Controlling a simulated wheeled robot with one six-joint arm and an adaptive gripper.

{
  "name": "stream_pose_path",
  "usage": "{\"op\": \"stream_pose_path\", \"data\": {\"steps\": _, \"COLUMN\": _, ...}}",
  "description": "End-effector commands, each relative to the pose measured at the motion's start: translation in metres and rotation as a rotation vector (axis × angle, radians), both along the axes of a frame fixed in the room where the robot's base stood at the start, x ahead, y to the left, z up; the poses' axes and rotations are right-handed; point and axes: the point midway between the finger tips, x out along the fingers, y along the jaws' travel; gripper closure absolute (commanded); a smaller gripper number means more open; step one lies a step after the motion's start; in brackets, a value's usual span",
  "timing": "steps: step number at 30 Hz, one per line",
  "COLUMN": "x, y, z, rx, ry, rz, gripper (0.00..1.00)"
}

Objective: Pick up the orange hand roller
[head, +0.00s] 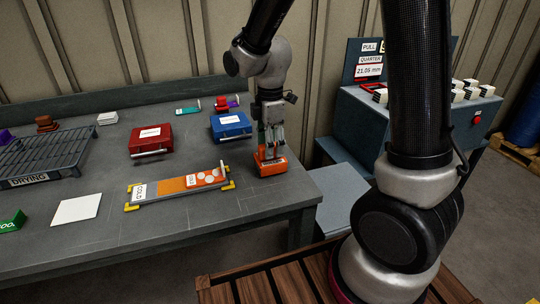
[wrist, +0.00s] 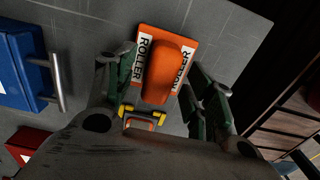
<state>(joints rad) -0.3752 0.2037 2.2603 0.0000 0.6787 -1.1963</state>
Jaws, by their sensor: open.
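The orange hand roller (head: 272,167) lies on the grey workbench near its right end. In the wrist view the roller (wrist: 164,68) is an orange block with white ROLLER labels along both sides and a raised ridge between them. My gripper (head: 269,150) points down at the roller from above. In the wrist view my gripper (wrist: 162,88) is open, with one green-padded finger on each side of the roller. I cannot tell whether the fingers touch it. The fingers hide part of the roller in the head view.
A blue case (head: 231,126) and a red case (head: 151,140) stand left of the roller. A board (head: 150,192) with yellow corners and coin-like discs lies in front. A drying rack (head: 45,152) is at far left. The bench edge (head: 300,205) is close on the right.

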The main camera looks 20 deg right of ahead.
Motion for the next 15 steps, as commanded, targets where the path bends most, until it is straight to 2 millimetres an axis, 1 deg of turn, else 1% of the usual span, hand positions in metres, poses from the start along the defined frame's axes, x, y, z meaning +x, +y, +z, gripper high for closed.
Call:
{"op": "stream_pose_path", "data": {"steps": 1, "x": -0.0001, "y": 0.0004, "z": -0.0071, "rx": -0.001, "ry": 0.002, "rz": 0.000, "gripper": 0.46}}
{"op": "stream_pose_path", "data": {"steps": 3, "x": 0.0001, "y": 0.0005, "z": -0.0131, "rx": 0.000, "ry": 0.001, "rz": 0.000, "gripper": 0.46}}
{"op": "stream_pose_path", "data": {"steps": 11, "x": 0.0003, "y": 0.0007, "z": -0.0156, "rx": 0.000, "ry": -0.001, "rz": 0.000, "gripper": 0.46}}
{"op": "stream_pose_path", "data": {"steps": 15, "x": 0.0003, "y": 0.0007, "z": -0.0155, "rx": 0.000, "ry": -0.001, "rz": 0.000, "gripper": 0.72}}
